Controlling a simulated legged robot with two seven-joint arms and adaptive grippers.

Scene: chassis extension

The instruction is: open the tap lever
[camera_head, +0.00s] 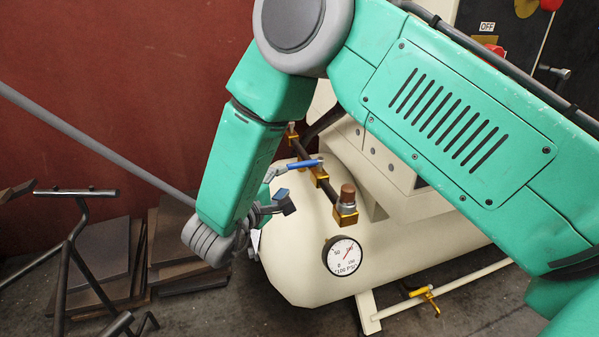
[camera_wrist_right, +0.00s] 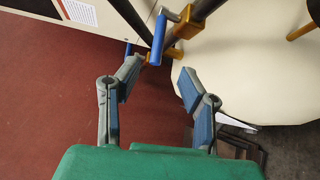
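The tap lever (camera_head: 303,164) is a small blue handle on a brass and dark pipe fitting on top of a cream tank (camera_head: 300,265). In the right wrist view the blue lever (camera_wrist_right: 158,40) lies just beyond the fingertips, roughly in line with the gap between them. My right gripper (camera_head: 280,190) is beside the tank's left end, a little below and left of the lever. In the right wrist view the right gripper (camera_wrist_right: 160,78) has its two fingers spread apart, with nothing between them. My left gripper is not in view.
A pressure gauge (camera_head: 344,258) and a brass valve (camera_head: 346,206) sit on the tank. A grey rod (camera_head: 95,145) slants across the left. A dark metal frame (camera_head: 70,245) and stacked plates (camera_head: 185,250) stand on the floor at left. A red wall (camera_head: 120,70) is behind.

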